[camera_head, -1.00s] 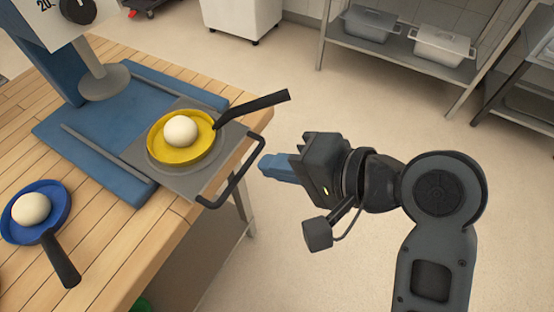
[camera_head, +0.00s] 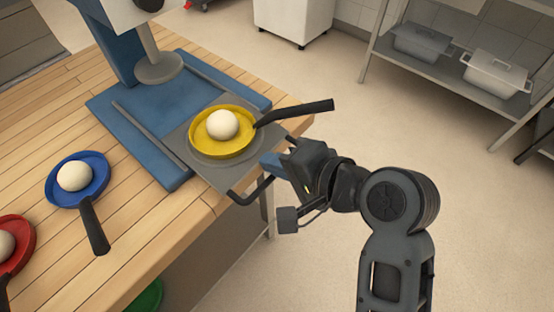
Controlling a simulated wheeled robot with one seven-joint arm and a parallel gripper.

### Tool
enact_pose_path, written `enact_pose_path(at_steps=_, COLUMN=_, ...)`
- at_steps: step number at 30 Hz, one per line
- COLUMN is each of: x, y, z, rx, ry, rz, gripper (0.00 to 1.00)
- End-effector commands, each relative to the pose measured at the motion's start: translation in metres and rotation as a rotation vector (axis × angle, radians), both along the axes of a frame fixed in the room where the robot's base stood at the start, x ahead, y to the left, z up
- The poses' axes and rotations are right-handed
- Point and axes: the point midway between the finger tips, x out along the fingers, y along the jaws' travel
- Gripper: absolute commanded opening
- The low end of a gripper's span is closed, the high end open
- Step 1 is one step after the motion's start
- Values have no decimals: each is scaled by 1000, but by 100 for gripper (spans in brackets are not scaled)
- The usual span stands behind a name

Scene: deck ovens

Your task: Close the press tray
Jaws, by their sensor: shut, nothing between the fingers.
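The press (camera_head: 120,105) has a blue base on the wooden table, with a round grey press plate (camera_head: 158,68) raised above it. Its grey tray (camera_head: 205,172) is slid out of the base towards the table's front edge. A yellow pan (camera_head: 244,148) with a white dough ball (camera_head: 222,125) sits on the tray, its black handle pointing right. The tray's dark bar handle (camera_head: 250,191) sticks out past the table edge. My gripper (camera_head: 270,163) is shut and empty, with its blue fingertips at the handle's right part; I cannot tell whether they touch.
A blue pan (camera_head: 65,187) with a dough ball lies left of the press, and a red pan (camera_head: 22,262) with another is at the left edge. Something green (camera_head: 147,296) shows below the table. The floor to the right is clear, before a shelf (camera_head: 435,68) with containers.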

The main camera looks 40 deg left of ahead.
Motion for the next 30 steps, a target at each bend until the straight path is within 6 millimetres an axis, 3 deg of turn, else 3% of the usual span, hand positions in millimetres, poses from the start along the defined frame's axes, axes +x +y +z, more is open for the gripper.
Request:
enact_pose_path(at_steps=8, x=1, y=28, z=2, rx=0, ry=0, rz=4, gripper=0)
enact_pose_path(at_steps=21, x=9, y=125, z=1, rx=-1, ry=-1, rz=3, gripper=0)
enact_pose_path(at_steps=30, x=13, y=168, z=0, rx=0, ry=-1, rz=2, gripper=0)
